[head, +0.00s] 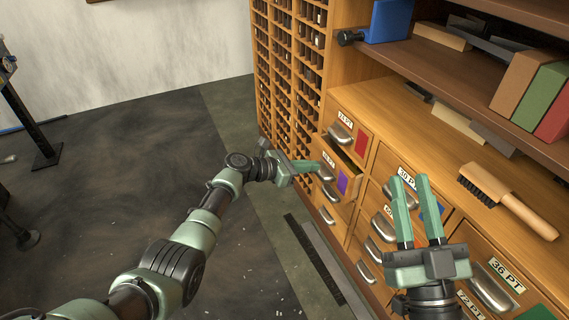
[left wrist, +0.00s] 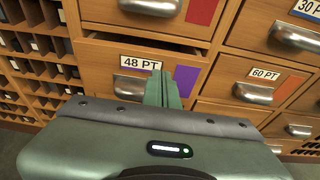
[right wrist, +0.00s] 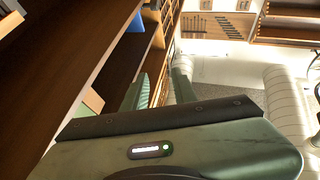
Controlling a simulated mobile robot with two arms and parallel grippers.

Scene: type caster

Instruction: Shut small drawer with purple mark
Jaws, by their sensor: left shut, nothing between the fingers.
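The small drawer with the purple mark (head: 342,183) is in the cabinet's left column, below the red-marked drawer. It stands slightly out, with a dark gap above its front. In the left wrist view the drawer (left wrist: 110,62) carries a "48 PT" label, and its purple mark (left wrist: 186,80) is right of the fingers. My left gripper (head: 316,166) is shut and empty, its fingertips at the drawer front near the label and handle; I cannot tell if they touch. The fingers hide part of the handle. My right gripper (head: 416,182) is open and empty in front of the right-hand drawers.
The red-marked drawer (head: 349,137) is above, and the 60 PT drawer (left wrist: 250,83) is to the right. A brush (head: 508,201) lies on the cabinet top. A pigeonhole rack (head: 290,75) stands left of the drawers.

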